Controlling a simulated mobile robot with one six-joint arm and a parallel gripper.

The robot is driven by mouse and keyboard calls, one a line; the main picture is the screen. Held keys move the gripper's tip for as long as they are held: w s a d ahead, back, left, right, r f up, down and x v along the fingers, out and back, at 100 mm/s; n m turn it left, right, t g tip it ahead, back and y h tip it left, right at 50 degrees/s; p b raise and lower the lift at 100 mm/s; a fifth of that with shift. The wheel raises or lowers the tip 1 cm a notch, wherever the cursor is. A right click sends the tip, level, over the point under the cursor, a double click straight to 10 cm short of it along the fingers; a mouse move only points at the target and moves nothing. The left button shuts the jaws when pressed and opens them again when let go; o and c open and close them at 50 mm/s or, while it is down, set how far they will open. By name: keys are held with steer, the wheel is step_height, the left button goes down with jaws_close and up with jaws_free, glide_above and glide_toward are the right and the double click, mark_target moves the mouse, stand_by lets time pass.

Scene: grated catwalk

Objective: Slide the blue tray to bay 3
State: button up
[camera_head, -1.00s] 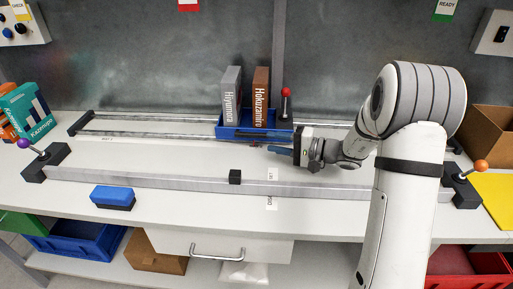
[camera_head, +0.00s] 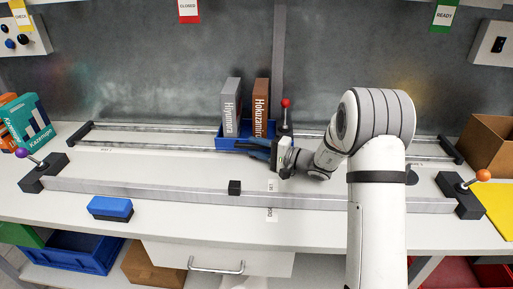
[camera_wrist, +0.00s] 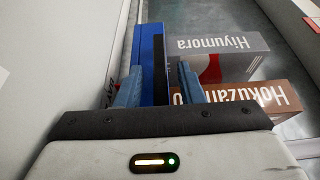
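The blue tray (camera_head: 224,140) sits on the rear rails, left of the centre. It holds a grey box marked Hiyumora (camera_head: 231,105) and a brown box marked Hokuzamiro (camera_head: 261,108), both upright. My gripper (camera_head: 258,147) is at the tray's front right side, pointing left. In the wrist view, the fingers (camera_wrist: 160,88) are apart, on either side of a dark bar (camera_wrist: 158,62) along the blue tray wall (camera_wrist: 145,45). Contact with the bar cannot be told. The bay labels on the bench are too small to read surely.
A red-knobbed lever (camera_head: 286,104) stands just right of the tray. A front rail (camera_head: 150,192) carries a black block (camera_head: 235,187). A blue-topped block (camera_head: 110,207) lies in front. Levers with purple (camera_head: 22,153) and orange (camera_head: 483,175) knobs stand at the ends.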

jaws_close()
stand_by(0.5)
steer(key=shift+d+f, duration=0.1)
